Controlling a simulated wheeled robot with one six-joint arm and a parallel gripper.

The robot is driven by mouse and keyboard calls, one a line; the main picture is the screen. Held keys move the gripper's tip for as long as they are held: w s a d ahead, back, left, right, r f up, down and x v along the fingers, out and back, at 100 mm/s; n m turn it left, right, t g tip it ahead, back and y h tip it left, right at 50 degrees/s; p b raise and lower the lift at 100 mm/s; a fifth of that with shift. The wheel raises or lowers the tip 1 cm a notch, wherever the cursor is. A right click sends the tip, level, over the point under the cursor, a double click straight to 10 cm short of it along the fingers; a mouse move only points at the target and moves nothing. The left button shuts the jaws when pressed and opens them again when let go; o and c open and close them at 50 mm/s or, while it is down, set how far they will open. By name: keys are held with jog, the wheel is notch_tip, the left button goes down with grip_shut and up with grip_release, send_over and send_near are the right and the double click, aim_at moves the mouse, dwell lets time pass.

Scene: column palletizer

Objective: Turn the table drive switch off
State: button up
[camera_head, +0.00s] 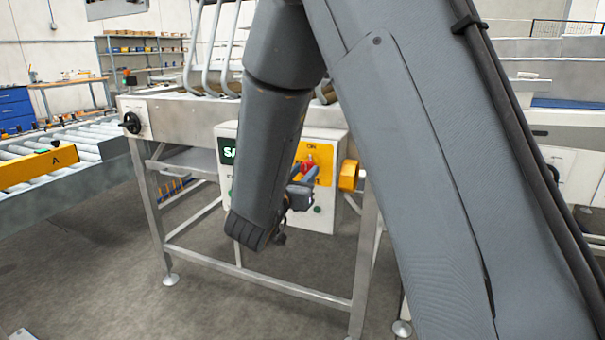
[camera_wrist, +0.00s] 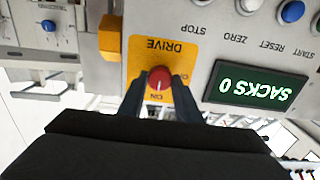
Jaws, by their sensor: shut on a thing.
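The table drive switch is a red knob (camera_head: 309,164) on a yellow plate (camera_head: 322,172) of the white control box under the table. In the wrist view, which is upside down, the red knob (camera_wrist: 159,76) sits on the plate marked DRIVE and ON. Its white mark appears to point toward ON. My gripper (camera_wrist: 158,84) is shut on the knob, one dark finger on each side. In the head view my gripper (camera_head: 303,179) is partly hidden behind my arm, and its fingers reach the knob.
A green display (camera_wrist: 240,83) reads SACKS 0 beside the plate. Several buttons, including a blue reset button (camera_wrist: 291,11), are close by. A yellow block (camera_head: 348,175) sticks out at the box's right edge. A roller conveyor (camera_head: 90,145) stands at left.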

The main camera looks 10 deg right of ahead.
jog(key=shift+p, duration=0.35)
jog(key=n+p, duration=0.1)
jog(key=p, duration=0.1)
jog(key=n+p, duration=0.2)
jog(key=p, duration=0.1)
jog(key=shift+r+n, duration=0.2)
jog(key=shift+n, duration=0.1)
jog(key=n+p, duration=0.5)
jog(key=p, duration=0.1)
jog(key=shift+p, duration=0.35)
jog(key=n+p, duration=0.4)
jog(key=n, duration=0.1)
jog(key=shift+a+f, duration=0.1)
jog(key=shift+n+p, duration=1.35)
jog(key=shift+n, duration=0.85)
jog(key=shift+f, duration=0.1)
jog(key=o, duration=1.1)
jog(key=shift+c, duration=0.2)
